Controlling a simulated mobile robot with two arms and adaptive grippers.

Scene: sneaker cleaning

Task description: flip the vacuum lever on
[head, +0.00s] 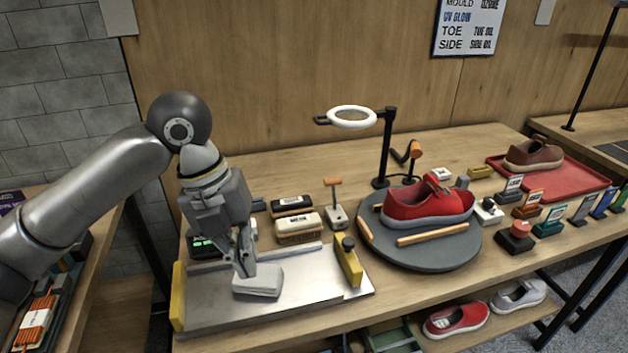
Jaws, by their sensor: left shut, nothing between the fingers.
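My left gripper (246,268) is shut and empty, pointing down over the metal plate (312,284) at the front left of the table. Its fingertips are at the back edge of a pale grey block (260,283) on that plate; I cannot tell if they touch it. A small lever with an orange T-handle (333,182) stands upright on a grey base, behind the plate and right of my gripper. No label on it can be read, so I cannot tell if it is the vacuum lever. My right gripper is not in view.
Two labelled brushes (298,226) lie between my gripper and the orange-handled lever. A red sneaker (425,203) sits on a round dark turntable (420,256). A ring lamp (352,117) stands behind it. A yellow-sided clamp (349,262) is at the plate's right end.

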